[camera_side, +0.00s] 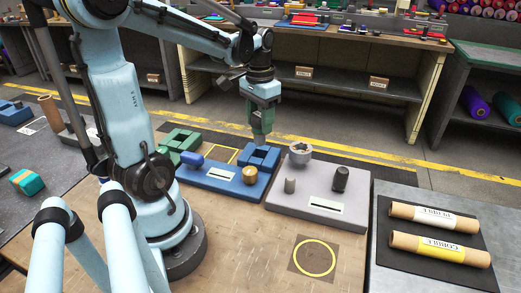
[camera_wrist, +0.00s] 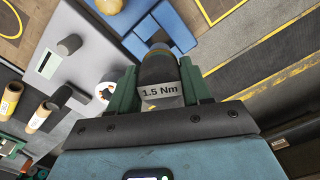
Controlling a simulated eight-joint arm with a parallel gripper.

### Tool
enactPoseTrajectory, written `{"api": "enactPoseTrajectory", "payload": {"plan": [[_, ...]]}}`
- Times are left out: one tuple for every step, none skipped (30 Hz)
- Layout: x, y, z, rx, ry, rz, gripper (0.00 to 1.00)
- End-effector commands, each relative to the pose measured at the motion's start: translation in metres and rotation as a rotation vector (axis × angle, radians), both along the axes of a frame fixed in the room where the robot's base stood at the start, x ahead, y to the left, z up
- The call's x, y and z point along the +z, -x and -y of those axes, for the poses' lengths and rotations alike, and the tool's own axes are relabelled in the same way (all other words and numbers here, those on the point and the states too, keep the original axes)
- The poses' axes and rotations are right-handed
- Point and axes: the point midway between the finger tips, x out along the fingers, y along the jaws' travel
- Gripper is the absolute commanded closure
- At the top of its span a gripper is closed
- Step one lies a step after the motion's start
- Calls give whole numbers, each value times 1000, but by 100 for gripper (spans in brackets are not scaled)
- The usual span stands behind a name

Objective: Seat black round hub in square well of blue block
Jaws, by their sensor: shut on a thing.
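My gripper (camera_side: 261,138) is shut and points down, a little above the blue block. In the wrist view my green fingers (camera_wrist: 160,85) close on a dark rounded piece, which looks like the black round hub (camera_wrist: 156,66). The blue block (camera_side: 262,160) has raised walls around a square well and stands at the back right end of a blue board. The block also shows in the wrist view (camera_wrist: 143,30), just beyond the held piece. Whether the hub touches the well I cannot tell.
The blue board (camera_side: 222,182) also bears a blue rounded piece (camera_side: 191,158) and a tan round piece (camera_side: 250,175).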

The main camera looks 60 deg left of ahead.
Motion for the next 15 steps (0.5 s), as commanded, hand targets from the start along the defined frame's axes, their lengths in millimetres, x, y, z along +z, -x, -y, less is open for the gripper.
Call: {"api": "enactPoseTrajectory", "payload": {"plan": [[-2, 0, 0, 0, 0, 0, 91], [-3, 0, 0, 0, 0, 0, 91], [-5, 0, 0, 0, 0, 0, 91], [-6, 0, 0, 0, 0, 0, 91], [-7, 0, 0, 0, 0, 0, 91], [-8, 0, 0, 0, 0, 0, 91], [-9, 0, 0, 0, 0, 0, 91], [-10, 0, 0, 0, 0, 0, 91], [-12, 0, 0, 0, 0, 0, 91], [-13, 0, 0, 0, 0, 0, 91], [-14, 0, 0, 0, 0, 0, 91], [-15, 0, 0, 0, 0, 0, 91], [-16, 0, 0, 0, 0, 0, 91], [-18, 0, 0, 0, 0, 0, 91], [-19, 0, 0, 0, 0, 0, 91]]}}
